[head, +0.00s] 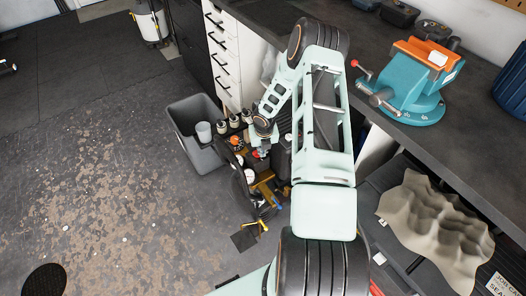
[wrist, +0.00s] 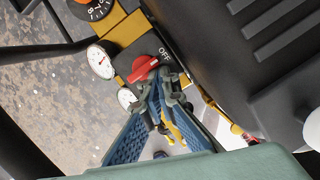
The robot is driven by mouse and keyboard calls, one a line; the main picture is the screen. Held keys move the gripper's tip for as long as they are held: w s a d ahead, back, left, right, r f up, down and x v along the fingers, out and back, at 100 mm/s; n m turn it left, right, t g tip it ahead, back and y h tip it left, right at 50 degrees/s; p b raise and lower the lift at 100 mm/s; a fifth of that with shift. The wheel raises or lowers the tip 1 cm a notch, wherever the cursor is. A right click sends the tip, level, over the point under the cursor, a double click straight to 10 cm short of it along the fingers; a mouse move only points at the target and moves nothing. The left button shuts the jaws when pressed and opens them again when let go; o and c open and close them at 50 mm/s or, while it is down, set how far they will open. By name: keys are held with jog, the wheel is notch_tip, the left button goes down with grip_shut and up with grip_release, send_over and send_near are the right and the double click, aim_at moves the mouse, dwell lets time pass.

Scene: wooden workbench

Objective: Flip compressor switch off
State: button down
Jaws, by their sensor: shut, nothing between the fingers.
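The compressor (head: 262,180) stands on the floor by the bench, partly hidden behind my arm. In the wrist view its black and yellow panel carries a red rotary switch (wrist: 143,68), with the word OFF (wrist: 165,53) printed beside it. The red knob shows in front of my fingertips. My gripper (wrist: 160,85) is shut and empty, with its tips at or very close to the knob's lower right side. I cannot tell whether they touch. In the head view my gripper (head: 262,150) points down at the compressor, and its fingers are hard to make out.
Two white gauges, one a larger gauge (wrist: 100,62), and an orange dial (wrist: 97,8) sit near the switch. A grey bin (head: 195,135) stands left of the compressor. The workbench with a teal vise (head: 410,90) is at right. Open floor lies left.

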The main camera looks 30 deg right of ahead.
jog(key=shift+w+a+r+t, duration=0.15)
jog(key=shift+w+a+r, duration=0.1)
jog(key=shift+w, duration=0.15)
jog(key=shift+w+a+r+t, duration=0.15)
jog(key=shift+w+a, duration=0.1)
jog(key=shift+w, duration=0.15)
jog(key=shift+r, duration=0.5)
jog(key=s+v, duration=0.1)
jog(key=v, duration=0.9)
jog(key=shift+s+d, duration=0.3)
jog(key=shift+d, duration=0.1)
jog(key=shift+r, duration=0.2)
